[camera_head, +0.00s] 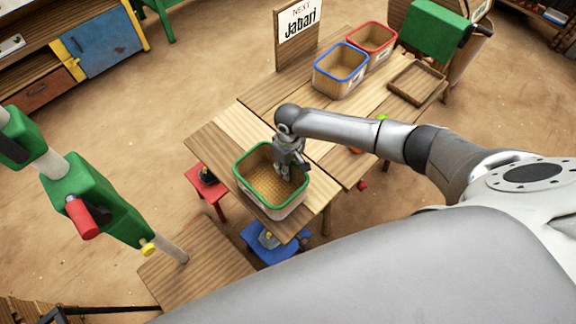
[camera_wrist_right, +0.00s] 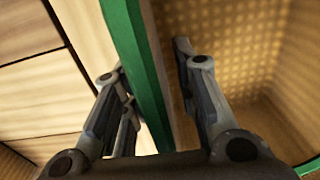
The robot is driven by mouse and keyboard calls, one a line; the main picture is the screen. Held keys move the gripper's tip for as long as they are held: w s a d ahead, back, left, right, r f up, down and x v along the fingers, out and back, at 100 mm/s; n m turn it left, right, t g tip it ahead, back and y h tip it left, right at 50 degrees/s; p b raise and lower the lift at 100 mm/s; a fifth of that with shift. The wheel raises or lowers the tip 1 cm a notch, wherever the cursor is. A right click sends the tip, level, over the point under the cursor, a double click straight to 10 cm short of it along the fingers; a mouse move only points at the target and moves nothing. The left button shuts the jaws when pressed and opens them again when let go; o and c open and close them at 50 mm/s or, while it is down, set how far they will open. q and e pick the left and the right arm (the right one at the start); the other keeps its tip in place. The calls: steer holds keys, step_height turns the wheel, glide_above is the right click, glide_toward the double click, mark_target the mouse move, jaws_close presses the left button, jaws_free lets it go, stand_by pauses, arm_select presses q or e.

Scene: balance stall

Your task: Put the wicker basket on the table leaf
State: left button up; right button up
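The wicker basket (camera_head: 262,196) with a green rim sits upright and looks empty. It appears to rest on the table leaf (camera_head: 213,144), the wooden section at the table's left end. My right gripper (camera_head: 290,172) reaches down at the basket's right rim. In the right wrist view, the gripper (camera_wrist_right: 158,105) has its fingers on either side of the green rim (camera_wrist_right: 136,60), one side outside and the other inside the basket. Gaps show between fingers and rim, so it looks open. My left gripper is not in view.
A blue-rimmed basket (camera_head: 340,72), a red-rimmed basket (camera_head: 371,42) and a shallow wooden tray (camera_head: 417,83) stand farther back on the table. A name sign (camera_head: 298,22) stands at the back edge. Red (camera_head: 208,184) and blue stools (camera_head: 268,243) are by the leaf.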

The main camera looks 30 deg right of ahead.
step_height(320, 180, up, 12)
steer(key=shift+d+r+b, duration=0.1)
steer(key=shift+r+b, duration=0.05)
steer(key=shift+b, duration=0.45)
